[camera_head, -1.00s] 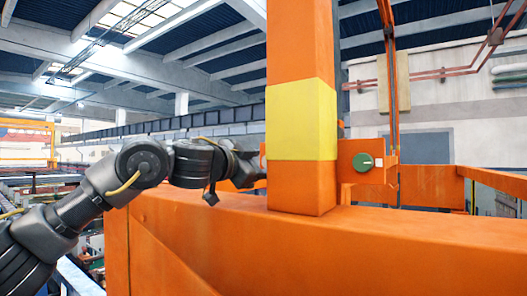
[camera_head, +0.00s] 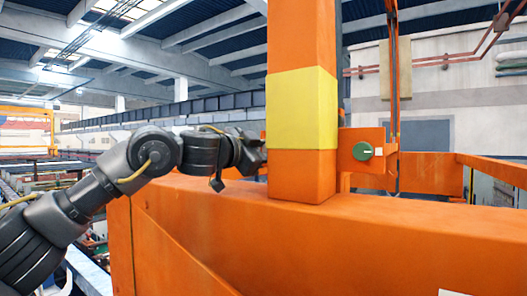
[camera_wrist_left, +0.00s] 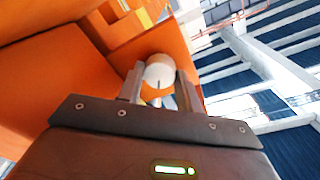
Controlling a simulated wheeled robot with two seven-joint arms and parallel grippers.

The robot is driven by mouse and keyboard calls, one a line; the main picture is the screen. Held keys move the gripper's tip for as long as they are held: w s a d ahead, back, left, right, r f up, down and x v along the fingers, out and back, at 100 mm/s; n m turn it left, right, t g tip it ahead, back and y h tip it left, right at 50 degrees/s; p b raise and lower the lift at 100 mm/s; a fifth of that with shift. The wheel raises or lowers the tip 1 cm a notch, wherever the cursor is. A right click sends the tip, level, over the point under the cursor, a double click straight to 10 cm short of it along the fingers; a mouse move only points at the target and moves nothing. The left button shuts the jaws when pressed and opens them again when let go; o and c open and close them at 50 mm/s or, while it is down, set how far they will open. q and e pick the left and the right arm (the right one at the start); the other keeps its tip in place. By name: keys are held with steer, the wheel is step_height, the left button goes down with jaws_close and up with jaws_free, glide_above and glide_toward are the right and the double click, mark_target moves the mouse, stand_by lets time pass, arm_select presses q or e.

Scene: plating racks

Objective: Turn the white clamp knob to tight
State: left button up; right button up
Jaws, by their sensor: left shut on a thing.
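The white clamp knob (camera_wrist_left: 159,71) shows in the left wrist view, round and pale, in front of an orange bracket. A small dark mark is on its lower part. My left gripper (camera_wrist_left: 160,80) has one finger on each side of the knob and is shut on it. In the head view my left gripper (camera_head: 255,156) reaches the left side of the orange and yellow post (camera_head: 302,110). The white knob is hidden there. My right gripper is in neither view.
A green knob (camera_head: 362,151) with a white line sits on an orange bracket right of the post. A wide orange beam (camera_head: 400,235) runs below. In the left wrist view an orange wall (camera_wrist_left: 60,80) lies close on the left.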

arm_select(q)
steer(key=shift+m, duration=0.3)
steer(key=shift+m+b, duration=0.4)
steer(key=shift+m, duration=0.6)
steer(key=m, duration=0.2)
steer(key=shift+m, duration=0.3)
steer(key=m, duration=0.3)
steer(key=shift+y+b, duration=0.3)
steer(key=shift+b, duration=0.05)
steer(key=shift+m, duration=1.6)
steer(key=o, duration=1)
